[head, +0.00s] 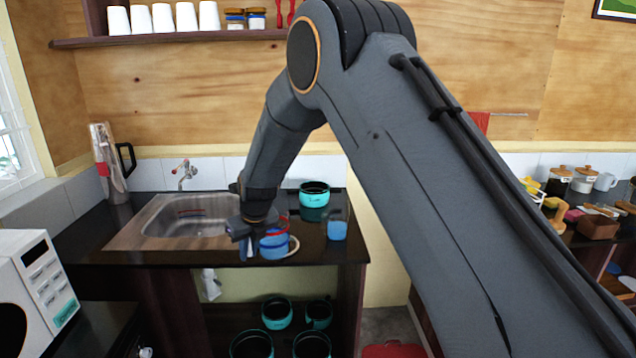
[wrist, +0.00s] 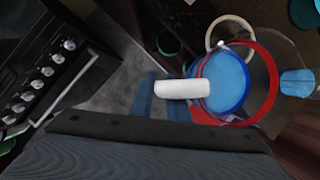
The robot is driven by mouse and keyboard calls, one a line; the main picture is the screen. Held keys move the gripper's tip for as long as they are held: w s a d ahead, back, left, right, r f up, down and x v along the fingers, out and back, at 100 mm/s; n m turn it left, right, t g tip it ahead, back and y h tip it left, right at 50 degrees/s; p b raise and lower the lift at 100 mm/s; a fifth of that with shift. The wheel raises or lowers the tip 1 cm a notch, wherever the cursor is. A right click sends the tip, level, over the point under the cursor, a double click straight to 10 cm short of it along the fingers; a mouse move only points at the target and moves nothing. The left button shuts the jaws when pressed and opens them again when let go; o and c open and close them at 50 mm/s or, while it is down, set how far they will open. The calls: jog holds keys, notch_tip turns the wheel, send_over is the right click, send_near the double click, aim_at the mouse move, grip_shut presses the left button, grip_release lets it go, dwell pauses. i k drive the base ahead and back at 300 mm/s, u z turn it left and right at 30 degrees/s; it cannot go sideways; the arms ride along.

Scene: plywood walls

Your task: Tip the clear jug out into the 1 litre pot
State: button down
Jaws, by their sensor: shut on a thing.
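The clear jug (head: 273,246) has a red rim, a white handle and blue contents. It is at the front edge of the dark counter, and in the wrist view the jug (wrist: 262,82) is seen from above. My gripper (head: 245,244) is at its left side. In the wrist view my gripper (wrist: 162,97) is shut on the jug's white handle. I cannot tell whether the jug touches the counter. A teal pot (head: 314,197) with a dark inside stands further back on the counter. No size marking is readable, so I cannot tell which pot is the 1 litre one.
A blue cup (head: 337,231) stands close right of the jug. A pale ring (head: 293,246) is beside the jug. Several teal pots (head: 276,313) are on the shelf below. The sink (head: 190,220) is left, with a microwave (head: 38,280) in front.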

aim_at(314, 194)
jog(key=u, duration=0.05)
jog(key=i, duration=1.55)
jog(key=z, duration=0.05)
